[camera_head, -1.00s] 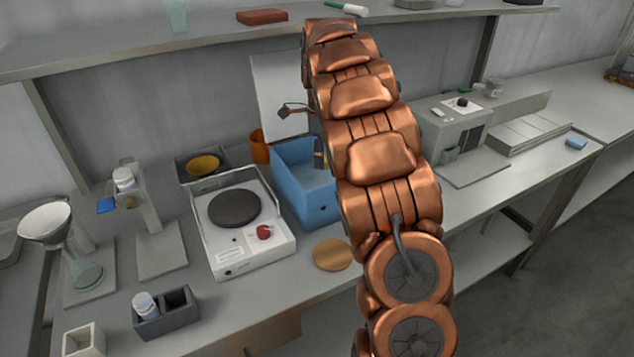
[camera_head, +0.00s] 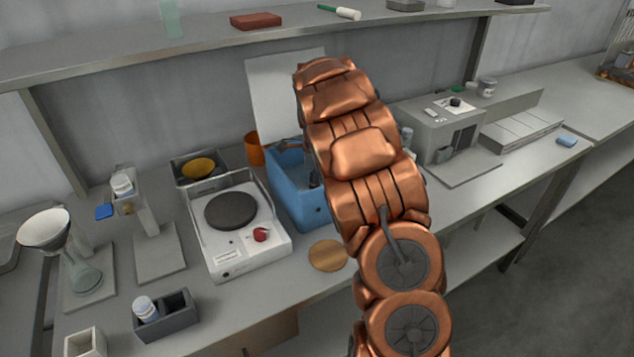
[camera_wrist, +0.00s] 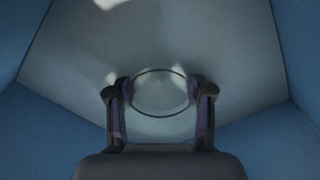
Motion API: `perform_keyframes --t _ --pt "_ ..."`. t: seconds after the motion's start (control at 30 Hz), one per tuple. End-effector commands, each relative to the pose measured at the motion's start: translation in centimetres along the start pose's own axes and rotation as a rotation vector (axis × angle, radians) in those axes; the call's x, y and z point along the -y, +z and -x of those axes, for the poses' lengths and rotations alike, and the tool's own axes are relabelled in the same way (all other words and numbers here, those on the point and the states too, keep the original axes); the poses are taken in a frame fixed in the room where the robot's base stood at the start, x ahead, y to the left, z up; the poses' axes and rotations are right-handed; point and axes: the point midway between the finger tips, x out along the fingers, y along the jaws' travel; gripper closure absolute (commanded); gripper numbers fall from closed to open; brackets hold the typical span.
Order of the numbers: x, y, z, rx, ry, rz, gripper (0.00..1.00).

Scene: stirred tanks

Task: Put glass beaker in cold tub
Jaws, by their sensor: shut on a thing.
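The cold tub is the blue open box (camera_head: 298,200) in the middle of the bench, partly hidden behind my copper arm. In the wrist view, its blue walls (camera_wrist: 40,130) rise on both sides around a grey inside. My gripper (camera_wrist: 160,98) is inside the tub's walls, its two dark fingers shut on the clear glass beaker (camera_wrist: 160,95). The beaker's round dark rim shows between the fingers. I cannot tell whether the beaker's base touches the tub's floor. In the head view, the beaker is hidden and only a small part of the gripper (camera_head: 314,178) shows in the tub.
A white hotplate (camera_head: 240,240) stands left of the tub, with an orange cup (camera_head: 254,150) behind it. A round wooden disc (camera_head: 327,255) lies in front. A grey machine (camera_head: 440,130) stands to the right. A shelf (camera_head: 210,38) runs above.

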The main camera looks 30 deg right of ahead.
Motion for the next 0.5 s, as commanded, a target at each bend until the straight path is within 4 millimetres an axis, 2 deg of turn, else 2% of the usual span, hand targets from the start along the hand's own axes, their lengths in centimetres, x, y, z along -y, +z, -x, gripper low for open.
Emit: perform_keyframes --t 0.13,0.17,0.37,0.5 --pt "-0.02 0.01 -0.32 0.0 0.001 0.0 0.91" --pt "-0.01 0.0 -0.26 0.0 0.0 0.0 0.45" --pt "0.0 0.0 -0.23 0.0 0.0 0.0 0.24" --pt "0.01 0.0 -0.22 0.0 0.0 0.0 0.23"
